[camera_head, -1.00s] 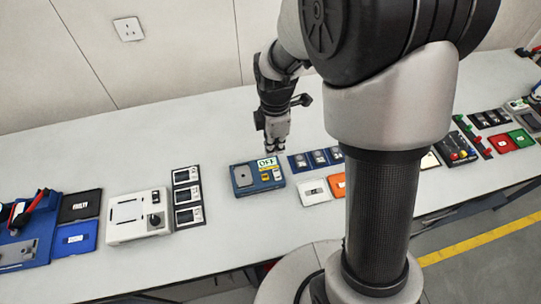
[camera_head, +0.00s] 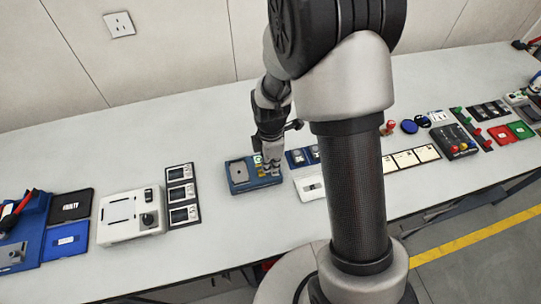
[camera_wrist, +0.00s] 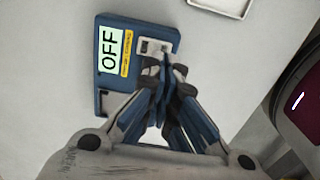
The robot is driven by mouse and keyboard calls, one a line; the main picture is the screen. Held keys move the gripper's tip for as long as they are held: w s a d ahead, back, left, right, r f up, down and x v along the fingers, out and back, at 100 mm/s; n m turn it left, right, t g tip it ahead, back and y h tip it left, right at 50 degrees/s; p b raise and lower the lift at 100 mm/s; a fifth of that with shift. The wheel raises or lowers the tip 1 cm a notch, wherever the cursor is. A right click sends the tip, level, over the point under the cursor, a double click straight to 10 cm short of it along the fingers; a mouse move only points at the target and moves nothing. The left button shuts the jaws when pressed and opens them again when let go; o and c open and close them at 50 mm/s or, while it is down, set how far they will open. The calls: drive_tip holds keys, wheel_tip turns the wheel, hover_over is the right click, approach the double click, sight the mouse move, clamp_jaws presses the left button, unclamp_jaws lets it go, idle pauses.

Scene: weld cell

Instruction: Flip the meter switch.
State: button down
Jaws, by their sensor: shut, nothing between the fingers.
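The meter (camera_head: 240,177) is a blue box with a grey plate on its left part, lying on the white bench. In the wrist view the meter (camera_wrist: 132,28) shows a pale display (camera_wrist: 111,50) reading OFF and a yellow label (camera_wrist: 127,53). A light panel with dark switch parts (camera_wrist: 152,46) lies beside the label. My gripper (camera_wrist: 163,62) is shut and empty, with its fingertips at or just above this panel. Contact cannot be told. In the head view my gripper (camera_head: 270,168) is over the right part of the meter and hides much of it.
A white device with a knob (camera_head: 130,216) and a black strip of small gauges (camera_head: 182,196) stand left of the meter. Blue panels (camera_head: 300,157) and a white tray (camera_head: 311,187) lie close on its right. Bench behind the meter is clear.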

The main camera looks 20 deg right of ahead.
sight(271, 176)
drive_tip(key=shift+f, duration=1.2)
drive_tip(key=shift+s+f+b, duration=0.15)
drive_tip(key=shift+f+b, duration=0.25)
drive_tip(key=shift+b, duration=0.1)
